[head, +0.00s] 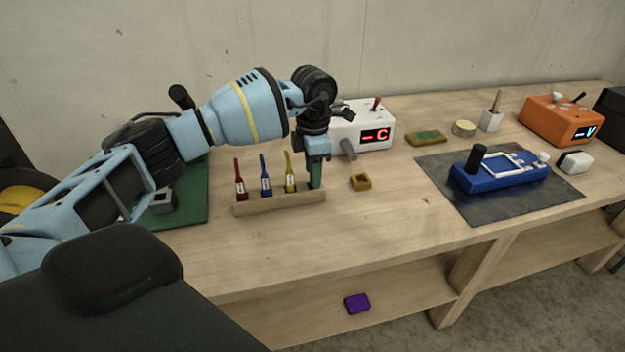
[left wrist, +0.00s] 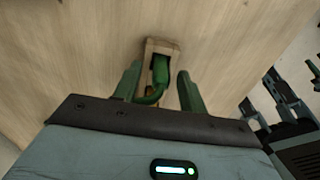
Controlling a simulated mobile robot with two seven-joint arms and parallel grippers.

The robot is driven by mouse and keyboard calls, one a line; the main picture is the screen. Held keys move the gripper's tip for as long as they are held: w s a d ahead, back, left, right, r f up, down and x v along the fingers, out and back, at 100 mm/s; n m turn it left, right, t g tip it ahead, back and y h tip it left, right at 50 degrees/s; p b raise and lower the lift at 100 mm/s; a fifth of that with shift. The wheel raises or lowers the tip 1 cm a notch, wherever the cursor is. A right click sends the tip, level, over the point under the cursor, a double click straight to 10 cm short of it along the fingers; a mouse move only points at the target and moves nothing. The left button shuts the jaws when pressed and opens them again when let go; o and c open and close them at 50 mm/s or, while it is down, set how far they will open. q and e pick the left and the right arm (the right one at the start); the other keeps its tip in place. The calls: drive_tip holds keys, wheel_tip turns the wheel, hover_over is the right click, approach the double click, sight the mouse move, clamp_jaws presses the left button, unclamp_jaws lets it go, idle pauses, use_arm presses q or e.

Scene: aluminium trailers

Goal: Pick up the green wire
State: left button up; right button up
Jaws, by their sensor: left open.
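The green wire (left wrist: 160,70) stands in the end of a wooden holder (left wrist: 170,44) in the left wrist view, and its lower part curves toward the palm. My left gripper (left wrist: 158,86) is open, with one green finger on each side of the wire and gaps showing. In the head view my left gripper (head: 315,178) points down at the right end of the wooden holder (head: 255,208). There I cannot separate the green wire from the green fingers. Red (head: 240,184), blue (head: 265,180) and yellow (head: 289,178) wires stand upright to the left.
A white box with a red display (head: 362,130) stands behind my gripper. A dark mat (head: 475,207) bears a blue device (head: 500,178) farther right. The table front is clear.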

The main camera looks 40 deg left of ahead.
use_arm(q)
drive_tip(key=shift+f, duration=0.8)
clamp_jaws()
drive_tip(key=shift+r, duration=0.1)
drive_tip(key=shift+w+r, duration=0.1)
drive_tip(key=shift+r, duration=0.5)
wheel_tip(320, 180, up, 2)
drive_tip(key=shift+r, duration=0.1)
drive_tip(key=s+d+r, duration=0.1)
drive_tip(key=s+d, duration=0.8)
drive_tip(key=s, duration=0.4)
drive_tip(key=shift+s+r, duration=0.15)
drive_tip(key=shift+r, duration=0.05)
